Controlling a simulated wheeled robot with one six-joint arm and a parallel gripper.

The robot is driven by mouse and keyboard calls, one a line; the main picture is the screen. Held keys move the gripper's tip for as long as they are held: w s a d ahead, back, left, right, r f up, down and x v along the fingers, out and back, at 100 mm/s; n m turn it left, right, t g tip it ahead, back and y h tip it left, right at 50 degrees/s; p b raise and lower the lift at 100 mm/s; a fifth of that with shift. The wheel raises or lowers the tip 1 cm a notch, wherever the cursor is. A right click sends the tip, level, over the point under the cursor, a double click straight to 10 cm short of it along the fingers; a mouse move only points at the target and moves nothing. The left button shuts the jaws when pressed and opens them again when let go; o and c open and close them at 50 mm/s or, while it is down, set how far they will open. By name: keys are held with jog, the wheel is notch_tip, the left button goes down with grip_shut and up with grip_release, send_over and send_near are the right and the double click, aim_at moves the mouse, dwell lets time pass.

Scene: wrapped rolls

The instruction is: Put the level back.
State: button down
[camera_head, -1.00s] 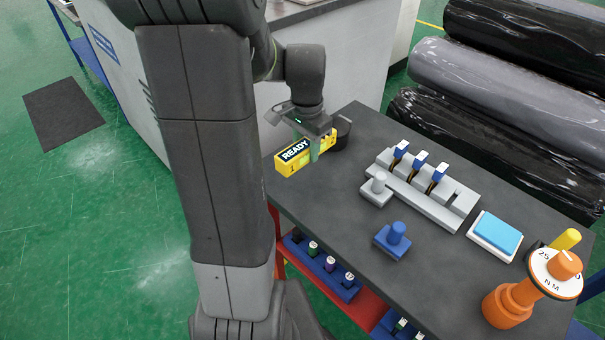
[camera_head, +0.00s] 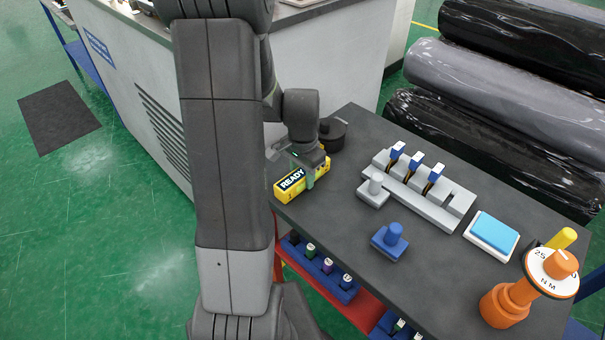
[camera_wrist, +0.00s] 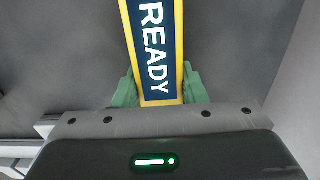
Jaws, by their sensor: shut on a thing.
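The level is a yellow bar (camera_head: 290,184) with a dark blue READY label, at the left edge of the dark cart top (camera_head: 330,222). My gripper (camera_head: 311,177) is shut on it near its far end. In the wrist view the level (camera_wrist: 158,50) lies between the green fingertips (camera_wrist: 160,88), which touch its two sides. The level is close to the cart top; I cannot tell whether it touches it.
A round black piece (camera_head: 332,133) stands behind my gripper. A grey rack (camera_head: 425,191) with blue-topped pieces, a blue knobbed block (camera_head: 390,242), a blue-and-white pad (camera_head: 492,236) and an orange dial tool (camera_head: 525,287) stand to the right. Bare top lies between.

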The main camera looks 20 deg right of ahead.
aim_at(303, 172)
jog(key=c, duration=0.9)
grip_release()
jog(key=shift+f, duration=0.1)
notch_tip(303, 172, up, 12)
jog(key=shift+r, duration=0.2)
notch_tip(303, 172, down, 12)
jog(key=shift+w+r, duration=0.1)
jog(key=shift+r, duration=0.8)
